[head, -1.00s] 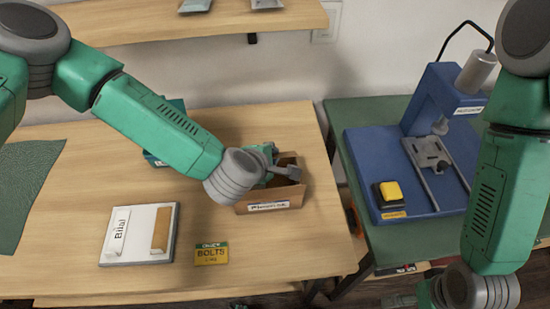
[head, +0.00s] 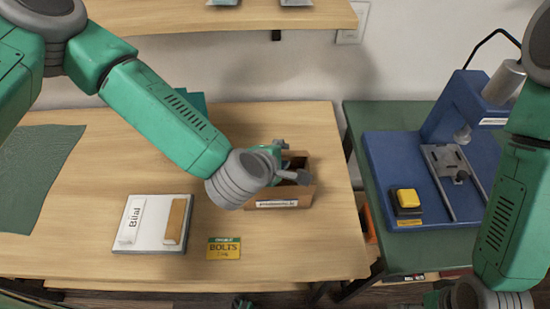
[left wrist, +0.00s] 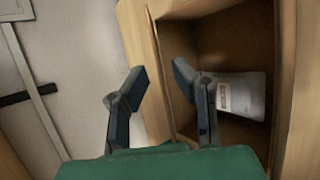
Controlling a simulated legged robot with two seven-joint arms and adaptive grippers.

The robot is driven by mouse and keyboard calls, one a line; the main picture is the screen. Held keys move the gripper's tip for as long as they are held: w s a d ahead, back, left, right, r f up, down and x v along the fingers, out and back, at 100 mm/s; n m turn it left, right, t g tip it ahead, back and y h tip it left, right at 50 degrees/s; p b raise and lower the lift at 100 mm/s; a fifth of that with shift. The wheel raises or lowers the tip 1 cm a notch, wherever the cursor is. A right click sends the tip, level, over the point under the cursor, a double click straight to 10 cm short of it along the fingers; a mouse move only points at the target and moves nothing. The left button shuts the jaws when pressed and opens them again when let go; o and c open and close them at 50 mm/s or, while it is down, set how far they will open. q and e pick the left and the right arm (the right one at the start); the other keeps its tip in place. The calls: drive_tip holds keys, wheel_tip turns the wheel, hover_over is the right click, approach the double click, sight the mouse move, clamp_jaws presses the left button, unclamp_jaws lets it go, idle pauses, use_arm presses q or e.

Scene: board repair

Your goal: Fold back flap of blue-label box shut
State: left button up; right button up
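The open cardboard box (head: 306,195) stands near the right end of the wooden table, with a pale label (head: 277,204) on its front. My left gripper (head: 290,174) is over the box opening and hides much of its back and left side. In the left wrist view, the fingers of my left gripper (left wrist: 160,82) are apart, with the edge of a cardboard panel (left wrist: 160,70) between them. I cannot tell whether they touch it. A pale packet (left wrist: 243,95) lies inside the box. My right arm hangs at the right; its fingers do not show.
A white board (head: 150,243) and a yellow BOLTS card (head: 223,248) lie in front and to the left. A green side table (head: 365,130) holds a blue press (head: 455,105). A shelf (head: 180,18) overhangs the back.

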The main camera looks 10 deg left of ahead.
use_arm(q)
drive_tip(key=d+v, duration=0.1)
drive_tip(key=v, duration=0.7)
drive_tip(key=shift+s, duration=0.15)
drive_tip(key=shift+a, duration=0.2)
